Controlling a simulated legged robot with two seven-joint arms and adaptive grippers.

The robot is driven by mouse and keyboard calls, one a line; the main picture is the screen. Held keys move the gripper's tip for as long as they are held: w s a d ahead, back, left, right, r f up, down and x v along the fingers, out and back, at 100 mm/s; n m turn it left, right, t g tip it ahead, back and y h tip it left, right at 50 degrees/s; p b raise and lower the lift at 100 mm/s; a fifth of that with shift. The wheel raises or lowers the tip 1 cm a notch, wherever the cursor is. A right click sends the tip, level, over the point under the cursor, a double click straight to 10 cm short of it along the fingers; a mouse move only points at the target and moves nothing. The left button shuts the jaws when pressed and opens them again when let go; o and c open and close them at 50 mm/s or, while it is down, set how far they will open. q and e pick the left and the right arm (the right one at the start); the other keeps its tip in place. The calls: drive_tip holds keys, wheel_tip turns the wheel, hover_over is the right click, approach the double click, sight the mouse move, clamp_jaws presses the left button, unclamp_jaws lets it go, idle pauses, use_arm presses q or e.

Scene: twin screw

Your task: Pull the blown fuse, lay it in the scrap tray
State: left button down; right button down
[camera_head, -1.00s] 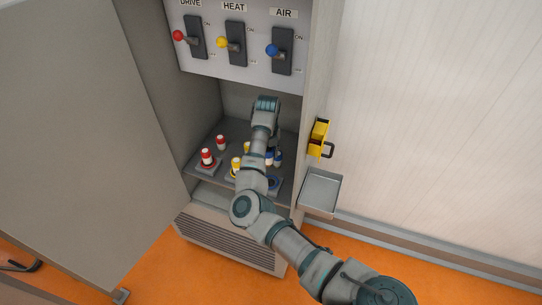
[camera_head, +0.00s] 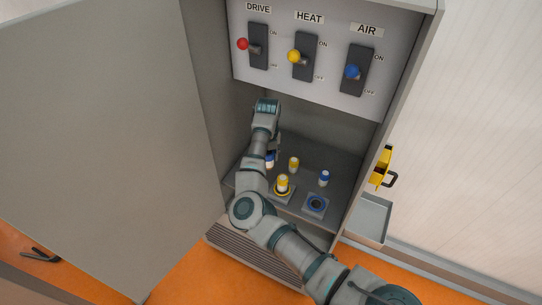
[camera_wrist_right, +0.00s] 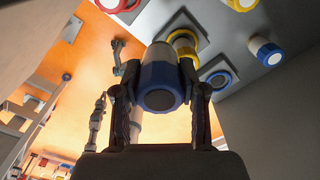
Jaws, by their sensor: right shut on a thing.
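My right gripper (camera_wrist_right: 160,100) is shut on a blue-banded white fuse (camera_wrist_right: 161,82), held between its two fingers. In the head view that fuse (camera_head: 270,160) shows partly behind my right arm, above the left part of the shelf; the fingers are mostly hidden there. The blue-ringed socket (camera_head: 316,204) at the front right of the shelf is empty. Another blue-and-white fuse (camera_head: 324,178) stands behind it. A grey metal tray (camera_head: 368,218), empty where visible, is outside the cabinet's right wall. My left gripper is not in view.
A yellow-ringed fuse (camera_head: 282,184) sits in its socket, with another yellow one (camera_head: 293,163) behind. Red-ringed parts (camera_wrist_right: 118,4) show in the wrist view. The cabinet's right wall (camera_head: 365,165) separates shelf from tray. A yellow holder (camera_head: 381,168) hangs above the tray. The open door (camera_head: 100,130) fills the left.

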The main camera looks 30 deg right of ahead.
drive_tip(key=shift+a+r, duration=0.15)
drive_tip(key=shift+r, duration=0.3)
drive_tip(key=shift+s+d+r, duration=0.15)
drive_tip(key=shift+s+d, duration=0.05)
drive_tip(key=shift+d+r+p, duration=0.2)
drive_tip(key=shift+d+p, duration=0.2)
drive_tip(key=shift+w+d+r, duration=0.1)
drive_tip(key=shift+d+r, duration=0.05)
drive_tip(key=shift+r, duration=0.1)
drive_tip(key=shift+a+r+p, duration=0.4)
drive_tip(key=shift+a, duration=0.05)
drive_tip(key=shift+a+r, duration=0.3)
drive_tip(key=shift+r, duration=0.2)
drive_tip(key=shift+d+r+p, duration=0.3)
drive_tip(key=shift+d+p, duration=0.1)
drive_tip(key=shift+p, duration=0.05)
drive_tip(key=shift+d+r, duration=0.2)
drive_tip(key=shift+r, duration=0.2)
drive_tip(key=shift+a+r, duration=0.25)
drive_tip(key=shift+r, duration=0.2)
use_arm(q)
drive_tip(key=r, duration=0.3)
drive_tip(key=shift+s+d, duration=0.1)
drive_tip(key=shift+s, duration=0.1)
use_arm(e)
drive_tip(key=shift+a+r, duration=0.1)
drive_tip(key=shift+a, duration=0.1)
